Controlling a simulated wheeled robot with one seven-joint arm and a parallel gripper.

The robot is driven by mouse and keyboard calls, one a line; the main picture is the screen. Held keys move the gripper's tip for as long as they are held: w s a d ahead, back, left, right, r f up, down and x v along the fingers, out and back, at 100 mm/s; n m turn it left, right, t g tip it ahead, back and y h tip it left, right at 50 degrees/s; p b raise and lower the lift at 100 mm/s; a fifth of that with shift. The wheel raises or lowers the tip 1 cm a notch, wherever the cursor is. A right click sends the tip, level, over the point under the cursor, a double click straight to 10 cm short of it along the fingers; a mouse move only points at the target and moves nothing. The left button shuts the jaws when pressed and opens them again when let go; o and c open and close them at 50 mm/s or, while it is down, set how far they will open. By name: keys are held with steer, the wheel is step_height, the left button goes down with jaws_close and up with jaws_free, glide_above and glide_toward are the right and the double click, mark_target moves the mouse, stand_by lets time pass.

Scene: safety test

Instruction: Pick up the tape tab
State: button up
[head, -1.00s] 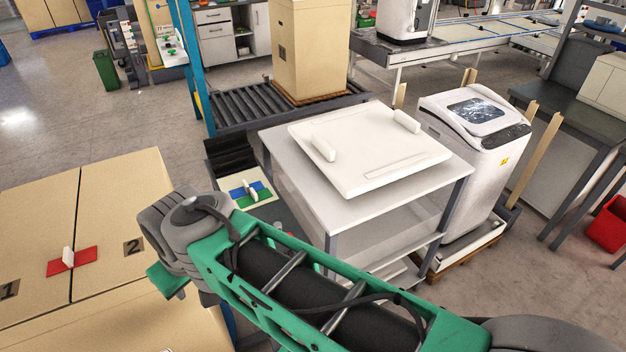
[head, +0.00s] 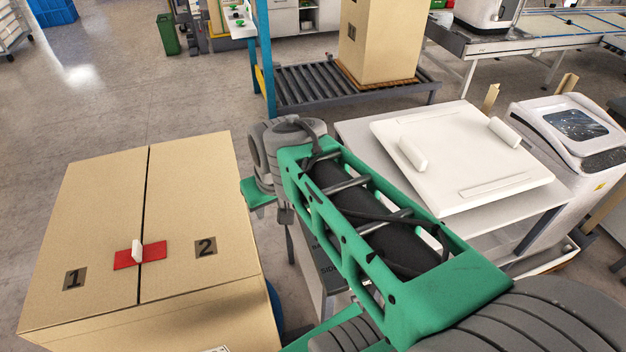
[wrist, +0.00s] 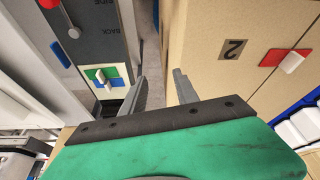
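The tape tab is a small white upright tab (head: 137,251) on a red tape strip (head: 153,252). The strip lies across the seam of a large cardboard box, between the printed 1 and 2. In the wrist view the white tab (wrist: 292,62) and red strip (wrist: 270,57) show at the upper right, beyond my right finger and apart from it. My gripper (wrist: 157,84) is open and empty, its two grey fingers spread above the gap beside the box. In the head view its fingertips are not clearly visible.
The cardboard box (head: 95,205) fills the left. A white table (head: 357,130) with a white lidded panel (head: 465,150) stands right of my arm. A dark panel with a green, blue and white piece (wrist: 98,73) is left of my fingers in the wrist view. Floor is clear behind the box.

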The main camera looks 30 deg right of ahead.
steer(key=w+d+f+m, duration=0.1)
steer(key=w+d+f, duration=0.3)
steer(key=d, duration=0.3)
steer(key=w+d+f, duration=0.4)
steer(key=d, duration=0.4)
steer(key=w+d+f+m, duration=0.1)
steer(key=w+d+f, duration=0.35)
steer(key=d, duration=0.25)
steer(key=shift+h, duration=0.5)
steer(key=x, duration=0.2)
steer(key=p+x, duration=0.1)
steer(key=x, duration=0.2)
steer(key=d+p+x, duration=0.1)
steer(key=x, duration=0.2)
steer(key=shift+w+d+r, duration=0.1)
steer(key=shift+w+r, duration=0.1)
steer(key=shift+w, duration=0.1)
steer(key=shift+c, duration=0.5)
jaws_close()
